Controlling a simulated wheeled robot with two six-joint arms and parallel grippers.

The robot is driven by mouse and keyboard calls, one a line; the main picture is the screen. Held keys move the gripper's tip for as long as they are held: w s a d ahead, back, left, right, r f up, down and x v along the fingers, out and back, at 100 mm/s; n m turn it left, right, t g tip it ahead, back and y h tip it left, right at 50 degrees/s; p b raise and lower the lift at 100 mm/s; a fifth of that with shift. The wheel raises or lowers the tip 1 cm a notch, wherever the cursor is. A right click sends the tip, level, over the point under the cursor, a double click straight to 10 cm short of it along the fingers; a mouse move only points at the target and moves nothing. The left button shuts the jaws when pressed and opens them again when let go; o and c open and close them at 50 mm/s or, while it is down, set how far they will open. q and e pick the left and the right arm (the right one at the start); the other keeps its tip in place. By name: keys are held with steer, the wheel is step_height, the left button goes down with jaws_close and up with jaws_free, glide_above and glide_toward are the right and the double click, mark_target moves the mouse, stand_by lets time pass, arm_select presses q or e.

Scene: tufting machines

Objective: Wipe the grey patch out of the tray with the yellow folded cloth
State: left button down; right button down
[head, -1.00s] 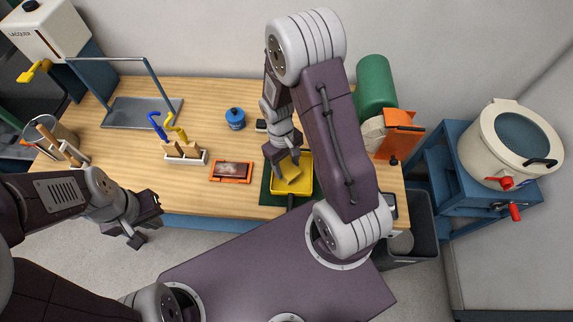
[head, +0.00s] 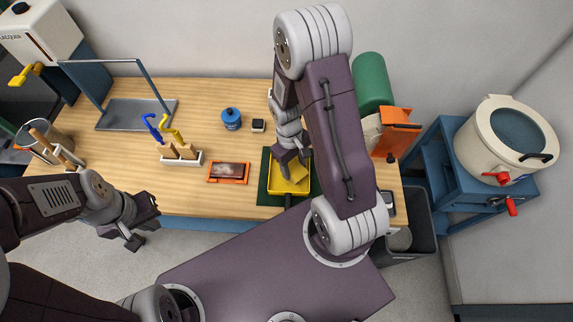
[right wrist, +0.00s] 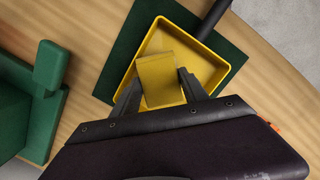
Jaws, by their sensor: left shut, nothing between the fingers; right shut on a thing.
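The yellow tray (head: 305,189) with a dark handle lies on a dark green mat (head: 264,185). In the right wrist view the tray (right wrist: 207,45) shows its open floor around the cloth. My right gripper (head: 291,162) is shut on the yellow folded cloth (head: 296,172) inside the tray. In the right wrist view my right gripper (right wrist: 157,84) has a finger on each side of the cloth (right wrist: 159,72); contact with the floor is unclear. I cannot make out a distinct grey patch; cloth and fingers cover part of the floor. My left gripper (head: 143,221) is shut and empty off the table's front edge.
Left of the mat lies an orange-framed tray (head: 229,172). Behind are a blue jar (head: 231,119) and a small dark box (head: 258,126). A white holder with tools (head: 182,158) stands further left. A green roll (head: 373,81) and an orange part (head: 396,130) stand right.

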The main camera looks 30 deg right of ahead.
steer(key=shift+s+d, duration=0.15)
steer(key=shift+r+p, duration=0.25)
steer(key=shift+p, duration=0.05)
steer(key=shift+w+a, duration=0.6)
steer(key=shift+a, duration=0.35)
steer(key=shift+w+a+p, duration=0.35)
steer(key=shift+a, duration=0.35)
steer(key=shift+r+p, duration=0.2)
steer(key=shift+p, duration=0.1)
steer(key=shift+d, duration=0.1)
steer(key=shift+s+d, duration=0.5)
steer(key=shift+d, duration=0.3)
steer(key=shift+s+d, duration=0.45)
steer(key=shift+d, duration=0.3)
steer(key=shift+r+p, duration=0.2)
steer(key=shift+p, duration=0.25)
steer(key=shift+a, duration=0.1)
steer(key=shift+w+a, duration=0.7)
steer(key=shift+a, duration=0.3)
steer(key=shift+w+a+p, duration=0.3)
steer(key=shift+a, duration=0.2)
